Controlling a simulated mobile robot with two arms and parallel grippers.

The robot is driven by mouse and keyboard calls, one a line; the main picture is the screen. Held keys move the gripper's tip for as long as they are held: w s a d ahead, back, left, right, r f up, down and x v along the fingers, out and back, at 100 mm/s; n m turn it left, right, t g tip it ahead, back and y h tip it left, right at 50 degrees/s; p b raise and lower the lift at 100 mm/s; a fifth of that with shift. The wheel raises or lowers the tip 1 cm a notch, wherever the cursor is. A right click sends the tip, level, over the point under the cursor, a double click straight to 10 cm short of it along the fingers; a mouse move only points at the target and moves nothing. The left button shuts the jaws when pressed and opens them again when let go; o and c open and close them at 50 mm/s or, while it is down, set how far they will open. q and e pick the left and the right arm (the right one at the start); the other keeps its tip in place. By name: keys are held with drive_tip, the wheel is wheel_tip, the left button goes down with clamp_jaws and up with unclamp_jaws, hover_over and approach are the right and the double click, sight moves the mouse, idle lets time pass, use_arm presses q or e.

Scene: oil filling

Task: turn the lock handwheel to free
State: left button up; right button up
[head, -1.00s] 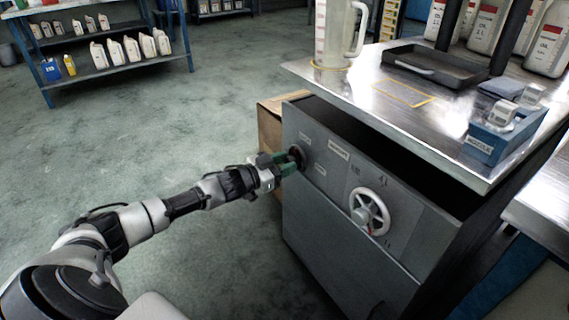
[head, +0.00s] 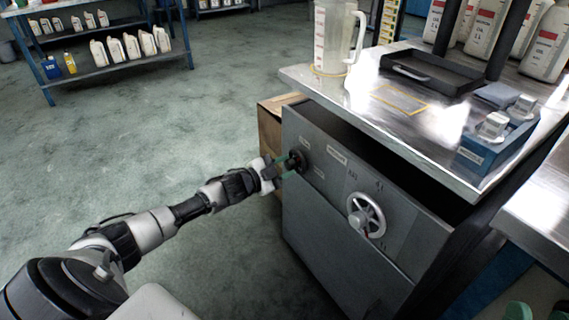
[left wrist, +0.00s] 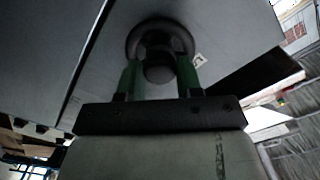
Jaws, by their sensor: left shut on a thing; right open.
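A small dark round handwheel (head: 298,160) sits at the upper left of the grey cabinet's front. My left gripper (head: 290,163) is at it, its green fingers shut on the wheel. In the left wrist view the dark handwheel (left wrist: 160,38) shows as a ring with a hub, and the left gripper's fingers (left wrist: 160,78) stand on either side of the hub. A larger white-rimmed handwheel (head: 366,215) is on the same front, to the right. The small labels are too blurred to read. My right gripper (head: 540,312) shows only its green fingertips, apart, at the bottom right edge.
The grey cabinet (head: 335,230) stands under a metal worktop (head: 450,150) that bears a clear jug (head: 336,40), a black tray (head: 425,88) and a blue box (head: 488,155). A cardboard box (head: 268,130) stands left of the cabinet.

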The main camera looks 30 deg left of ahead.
use_arm(q)
drive_tip(key=m, duration=0.3)
drive_tip(key=shift+m, duration=0.8)
drive_tip(key=shift+d+f+m, duration=0.1)
drive_tip(key=shift+m, duration=3)
use_arm(e)
drive_tip(key=shift+s+r+t, duration=0.25)
drive_tip(key=shift+r+t, duration=0.05)
drive_tip(key=shift+t, duration=0.1)
use_arm(q)
drive_tip(key=shift+b, duration=0.3)
drive_tip(key=o, duration=0.9)
